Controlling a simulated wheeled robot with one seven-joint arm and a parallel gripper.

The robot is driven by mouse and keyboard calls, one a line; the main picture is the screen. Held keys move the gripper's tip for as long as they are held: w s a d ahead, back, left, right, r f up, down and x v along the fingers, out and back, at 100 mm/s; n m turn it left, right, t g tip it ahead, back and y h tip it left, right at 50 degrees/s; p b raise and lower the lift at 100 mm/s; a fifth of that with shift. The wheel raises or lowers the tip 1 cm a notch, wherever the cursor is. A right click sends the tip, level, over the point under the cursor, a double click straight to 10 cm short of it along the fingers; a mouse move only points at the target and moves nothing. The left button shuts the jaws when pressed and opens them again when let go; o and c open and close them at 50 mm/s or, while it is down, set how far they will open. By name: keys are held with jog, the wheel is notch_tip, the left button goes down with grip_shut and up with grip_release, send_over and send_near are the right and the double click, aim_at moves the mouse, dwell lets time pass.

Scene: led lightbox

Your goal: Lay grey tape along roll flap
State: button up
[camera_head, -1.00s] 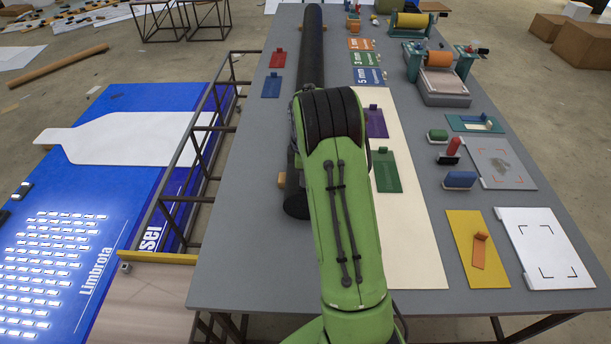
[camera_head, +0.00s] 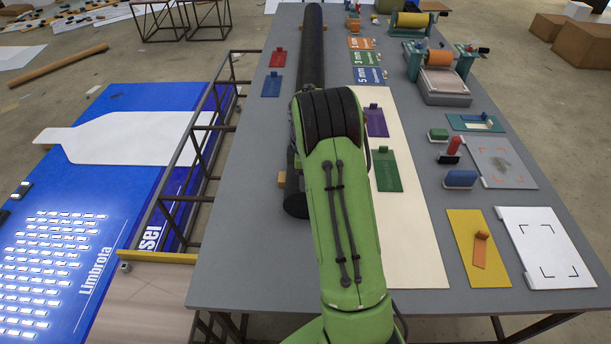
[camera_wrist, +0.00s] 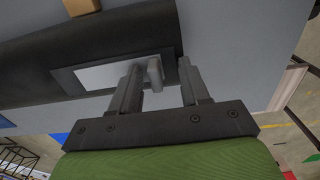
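The black roll (camera_head: 311,50) lies lengthwise on the grey table, with its near end beside my green arm. In the wrist view the roll (camera_wrist: 140,30) crosses the upper left. A light grey strip (camera_wrist: 97,74), which looks like the grey tape, lies on a darker rectangular patch against the roll. A small grey upright tab (camera_wrist: 155,70) stands at the strip's right end. My gripper (camera_wrist: 160,75) is open, with the tab between its fingers and gaps showing on both sides. In the head view my arm hides the gripper and the strip.
A cream sheet (camera_head: 412,240) lies right of my arm, with purple (camera_head: 376,122) and green (camera_head: 387,172) tabbed plates. Stamps, a yellow plate (camera_head: 466,225) and a white board (camera_head: 545,250) fill the right side. A dark frame (camera_head: 205,125) stands off the table's left edge.

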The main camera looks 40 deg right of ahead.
notch_tip(320, 180, up, 16)
jog(key=p, duration=0.1)
dwell(0.4)
jog(key=shift+f, duration=0.15)
dwell(0.4)
jog(key=s+a+r+m+t+b, duration=0.25)
jog(key=s+a+r+m, duration=0.35)
jog(key=s+a, duration=0.65)
jog(key=s+a+f+m+t, duration=0.1)
jog(key=s+a+f+m, duration=0.1)
jog(key=s, duration=0.4)
jog(key=s+a+f+m+t, duration=0.2)
jog(key=s+a, duration=0.3)
jog(key=s, duration=0.2)
jog(key=shift+a+m, duration=0.15)
jog(key=shift+m, duration=0.15)
